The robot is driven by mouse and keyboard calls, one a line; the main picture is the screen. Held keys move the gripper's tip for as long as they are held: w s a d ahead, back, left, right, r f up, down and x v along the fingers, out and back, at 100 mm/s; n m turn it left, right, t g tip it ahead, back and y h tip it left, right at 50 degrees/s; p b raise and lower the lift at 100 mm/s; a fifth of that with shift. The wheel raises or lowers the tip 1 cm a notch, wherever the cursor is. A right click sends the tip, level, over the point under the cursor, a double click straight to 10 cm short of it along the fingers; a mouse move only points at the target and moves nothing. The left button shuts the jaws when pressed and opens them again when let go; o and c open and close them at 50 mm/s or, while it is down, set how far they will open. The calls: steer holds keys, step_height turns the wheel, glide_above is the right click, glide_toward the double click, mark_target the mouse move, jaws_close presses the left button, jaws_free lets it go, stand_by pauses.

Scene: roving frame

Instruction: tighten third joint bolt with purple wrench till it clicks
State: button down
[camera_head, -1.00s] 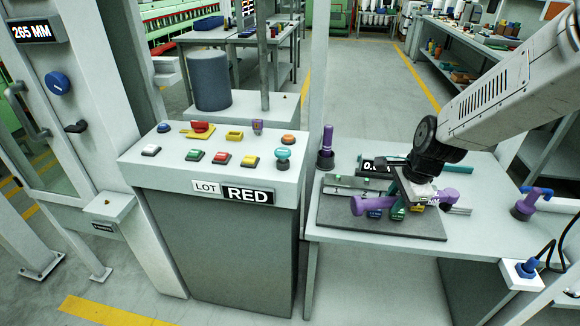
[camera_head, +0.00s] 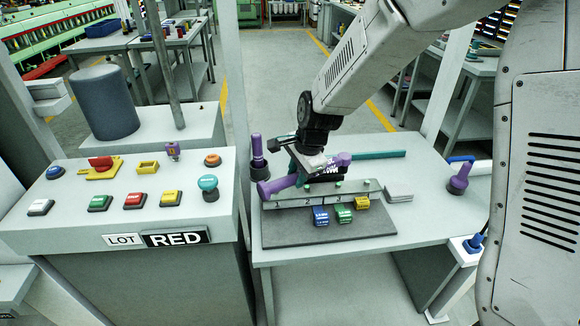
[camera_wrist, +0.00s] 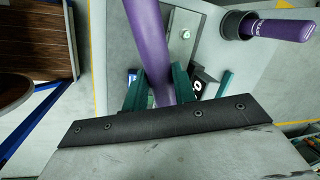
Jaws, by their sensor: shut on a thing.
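A purple wrench (camera_head: 278,186) is held by my gripper (camera_head: 308,172) over the left part of the joint bar (camera_head: 290,203). In the wrist view its purple shaft (camera_wrist: 150,45) passes between my gripper's teal fingers (camera_wrist: 160,88). Small greenish bolts (camera_head: 338,183) sit along the bar's top, above the marks "2" and "3". The bar rests on a dark mat (camera_head: 280,234). My gripper and the wrench hide some of the bar's back, and I cannot tell whether the wrench touches a bolt.
A purple-handled tool stands in a dark holder (camera_head: 258,172) at back left; another purple item (camera_head: 460,178) is at right. A button console (camera_head: 120,215) stands left of the table.

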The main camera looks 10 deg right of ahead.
steer(key=shift+w+d, duration=0.15)
steer(key=shift+d, duration=0.05)
steer(key=shift+a, duration=0.45)
steer(key=shift+f, duration=1.75)
steer(key=s+d+f+n+g+y, duration=0.1)
steer(key=s+d+n+g, duration=0.1)
steer(key=s+d+n, duration=0.6)
steer(key=shift+s+d+n, duration=0.25)
steer(key=shift+d+n, duration=0.15)
steer(key=shift+d, duration=0.05)
steer(key=shift+f, duration=0.95)
steer(key=shift+w+a, duration=0.15)
steer(key=shift+a, duration=0.1)
steer(key=shift+d, duration=0.1)
